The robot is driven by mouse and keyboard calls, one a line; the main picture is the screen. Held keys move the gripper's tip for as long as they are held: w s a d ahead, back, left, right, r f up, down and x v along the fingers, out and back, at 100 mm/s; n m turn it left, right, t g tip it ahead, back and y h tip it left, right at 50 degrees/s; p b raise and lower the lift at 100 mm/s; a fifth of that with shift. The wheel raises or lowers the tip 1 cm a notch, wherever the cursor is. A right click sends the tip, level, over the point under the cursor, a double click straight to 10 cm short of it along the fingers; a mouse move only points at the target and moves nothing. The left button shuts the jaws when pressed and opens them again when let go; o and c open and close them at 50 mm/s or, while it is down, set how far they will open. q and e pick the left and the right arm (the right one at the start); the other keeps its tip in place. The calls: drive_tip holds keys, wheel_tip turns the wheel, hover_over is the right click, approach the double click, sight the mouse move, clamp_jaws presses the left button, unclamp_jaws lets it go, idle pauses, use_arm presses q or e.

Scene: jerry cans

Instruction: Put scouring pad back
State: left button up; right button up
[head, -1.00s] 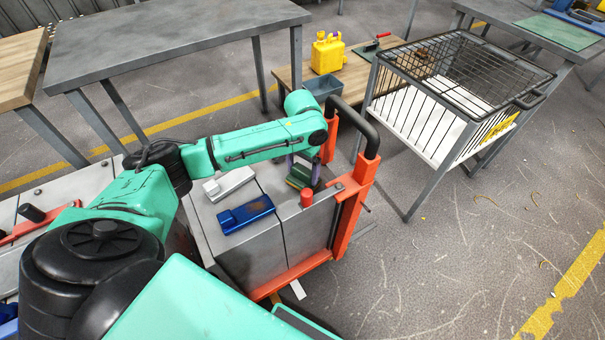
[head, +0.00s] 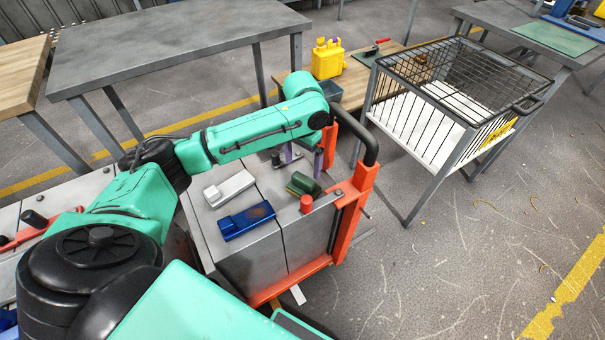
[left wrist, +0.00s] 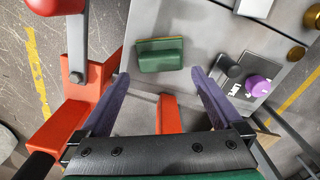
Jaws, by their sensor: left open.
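The scouring pad, a green block with a thin yellowish edge (head: 303,184), rests on the grey top of the orange-framed cart, near its right end. In the left wrist view the pad (left wrist: 160,56) lies just beyond and between my open fingertips, apart from them. My left gripper (head: 304,160) has purple fingers spread wide and nothing between them; its fingers also show in the left wrist view (left wrist: 160,77). My arm hides part of the cart top behind the gripper. My right gripper is in neither view.
A blue block (head: 247,220) and a whitish one (head: 229,188) lie left of the pad. The orange frame with its black handle (head: 358,136) rises close to the right of my gripper. A wire basket cart (head: 450,85) and a yellow jerry can (head: 327,60) stand beyond.

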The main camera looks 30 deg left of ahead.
sight(303, 179)
use_arm(q)
wheel_tip(303, 179, up, 5)
idle(0.5)
